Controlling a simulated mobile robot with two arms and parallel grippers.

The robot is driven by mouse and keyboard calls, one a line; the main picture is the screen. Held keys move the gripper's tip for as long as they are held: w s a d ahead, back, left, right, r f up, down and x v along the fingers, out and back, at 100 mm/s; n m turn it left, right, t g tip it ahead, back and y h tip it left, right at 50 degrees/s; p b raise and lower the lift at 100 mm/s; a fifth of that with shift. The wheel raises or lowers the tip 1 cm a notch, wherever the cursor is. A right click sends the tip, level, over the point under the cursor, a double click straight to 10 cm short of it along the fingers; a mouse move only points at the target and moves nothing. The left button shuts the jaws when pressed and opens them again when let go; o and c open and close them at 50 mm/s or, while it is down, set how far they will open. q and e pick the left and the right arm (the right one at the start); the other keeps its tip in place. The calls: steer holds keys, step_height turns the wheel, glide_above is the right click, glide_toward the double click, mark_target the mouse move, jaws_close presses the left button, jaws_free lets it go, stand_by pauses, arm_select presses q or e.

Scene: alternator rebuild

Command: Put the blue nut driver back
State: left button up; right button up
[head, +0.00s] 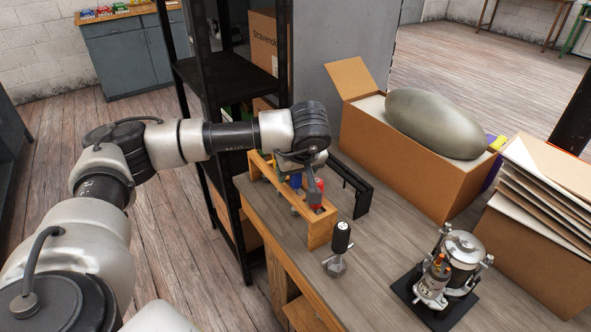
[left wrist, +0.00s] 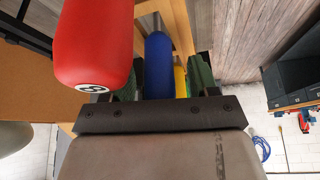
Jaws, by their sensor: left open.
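A yellow handle (left wrist: 181,80) shows beyond the blue one. My right gripper is not in view.
A black-handled tool (head: 341,240) stands in front of the rack. A black bracket (head: 349,185) is behind it. The alternator (head: 455,260) is on a black mat at the right. A cardboard box (head: 415,165) stands at the back; a dark shelf (head: 232,80) is at the left.

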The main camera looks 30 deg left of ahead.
arm_select(q)
steer(key=w+a+r+p+v, duration=0.1)
steer(key=p+v, duration=0.1)
steer(key=v, duration=1.2)
steer(key=shift+a, duration=0.2)
